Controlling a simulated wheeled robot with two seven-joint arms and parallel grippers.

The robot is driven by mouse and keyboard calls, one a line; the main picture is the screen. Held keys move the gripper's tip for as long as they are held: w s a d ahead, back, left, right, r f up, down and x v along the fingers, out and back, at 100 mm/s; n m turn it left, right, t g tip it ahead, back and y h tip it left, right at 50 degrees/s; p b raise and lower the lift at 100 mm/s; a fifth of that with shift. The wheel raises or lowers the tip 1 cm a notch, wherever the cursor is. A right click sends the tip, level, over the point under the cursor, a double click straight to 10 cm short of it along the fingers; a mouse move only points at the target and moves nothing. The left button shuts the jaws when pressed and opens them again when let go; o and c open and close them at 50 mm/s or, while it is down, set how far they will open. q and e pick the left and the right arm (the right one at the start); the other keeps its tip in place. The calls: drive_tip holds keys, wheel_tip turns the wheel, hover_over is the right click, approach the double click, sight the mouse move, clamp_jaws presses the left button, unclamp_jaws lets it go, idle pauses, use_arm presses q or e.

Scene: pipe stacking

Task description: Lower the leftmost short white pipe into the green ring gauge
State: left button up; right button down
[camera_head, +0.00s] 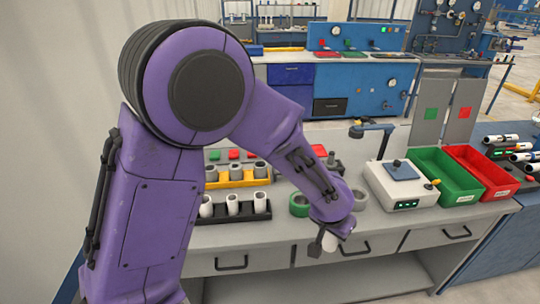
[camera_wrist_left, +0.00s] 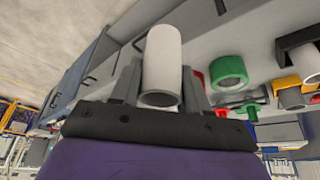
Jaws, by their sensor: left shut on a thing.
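My left gripper (camera_head: 320,243) is shut on a short white pipe (camera_wrist_left: 162,58). The pipe stands between the two fingers in the left wrist view, and its lower part also shows in the head view (camera_head: 330,242). The green ring gauge (camera_head: 299,204) sits on the bench, left of and behind the held pipe in the head view. It also shows in the left wrist view (camera_wrist_left: 229,72), to the right of the pipe and apart from it. The pipe appears in front of the bench's front edge. My right gripper is not in view.
A black rack (camera_head: 236,216) holds several white pipes, and a yellow rack (camera_head: 238,182) behind it holds grey pipes. A grey ring (camera_head: 360,199) lies right of my gripper. A white device (camera_head: 396,187), a green bin (camera_head: 444,175) and a red bin (camera_head: 482,173) stand further right.

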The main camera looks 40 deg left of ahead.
use_arm(q)
drive_tip(key=w+a+r+n+y+p, duration=0.1)
drive_tip(key=w+a+r+n+p, duration=0.1)
drive_tip(key=w+a+p, duration=0.55)
drive_tip(key=w+a+r+n+p, duration=0.1)
drive_tip(key=w+a+r+p, duration=0.2)
drive_tip(key=a, duration=0.7)
drive_tip(key=f+b, duration=0.2)
drive_tip(key=f, duration=0.1)
drive_tip(key=w+f+b, duration=0.1)
drive_tip(key=f+b, duration=0.3)
drive_tip(key=f, duration=0.1)
drive_tip(key=shift+w+a+f, duration=0.1)
drive_tip(key=shift+w+f, duration=0.05)
drive_tip(key=shift+f, duration=0.15)
drive_tip(key=shift+f, duration=0.6)
drive_tip(key=o, duration=1.1)
